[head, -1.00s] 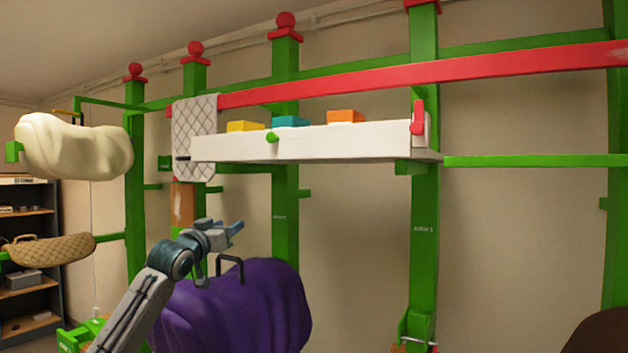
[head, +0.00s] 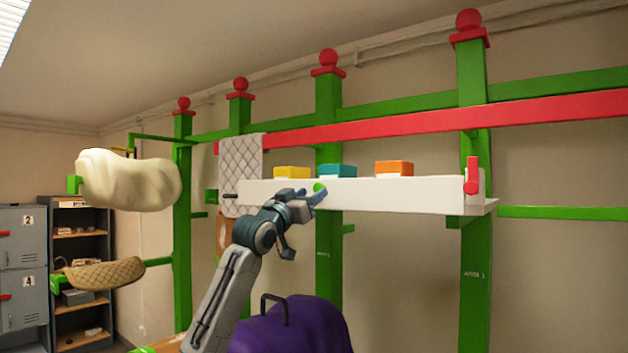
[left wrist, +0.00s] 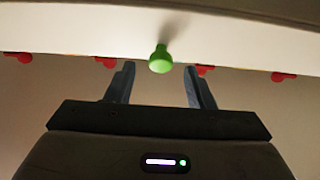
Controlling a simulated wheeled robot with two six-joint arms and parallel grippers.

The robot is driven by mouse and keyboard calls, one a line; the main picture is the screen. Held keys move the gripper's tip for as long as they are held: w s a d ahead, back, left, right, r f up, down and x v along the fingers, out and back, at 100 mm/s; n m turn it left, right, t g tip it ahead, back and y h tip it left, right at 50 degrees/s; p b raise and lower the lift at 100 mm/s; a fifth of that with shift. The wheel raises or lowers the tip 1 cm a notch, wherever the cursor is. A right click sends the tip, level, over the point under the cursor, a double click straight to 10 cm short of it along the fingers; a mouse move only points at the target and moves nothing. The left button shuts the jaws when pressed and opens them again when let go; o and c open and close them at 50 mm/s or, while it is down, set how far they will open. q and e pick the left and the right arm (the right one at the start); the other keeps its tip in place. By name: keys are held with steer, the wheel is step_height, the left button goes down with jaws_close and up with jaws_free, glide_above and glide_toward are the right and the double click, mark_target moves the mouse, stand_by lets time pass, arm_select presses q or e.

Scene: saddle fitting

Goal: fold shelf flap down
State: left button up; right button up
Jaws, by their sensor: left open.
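The white shelf flap (head: 400,194) stands upright along the front of the shelf. Its green knob (head: 319,187) sticks out of its front face. My left gripper (head: 308,198) is at the flap's front, by the knob. In the left wrist view, the open fingers of my left gripper (left wrist: 158,88) stand on either side of the green knob (left wrist: 160,60), which is a little beyond their tips. The flap (left wrist: 110,32) crosses the top of that view. A red latch (head: 472,175) stands upright at the flap's right end. My right gripper is not in view.
Yellow (head: 291,172), teal (head: 337,171) and orange (head: 394,168) boxes sit behind the flap. A quilted grey pad (head: 240,165) hangs at the left end. A purple covered saddle shape (head: 300,330) is below my arm. Green posts (head: 476,270) stand behind.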

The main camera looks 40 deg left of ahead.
arm_select(q)
steer(key=shift+p+x, duration=0.45)
steer(key=shift+x, duration=0.4)
steer(key=shift+w, duration=0.25)
steer(key=shift+c, duration=0.3)
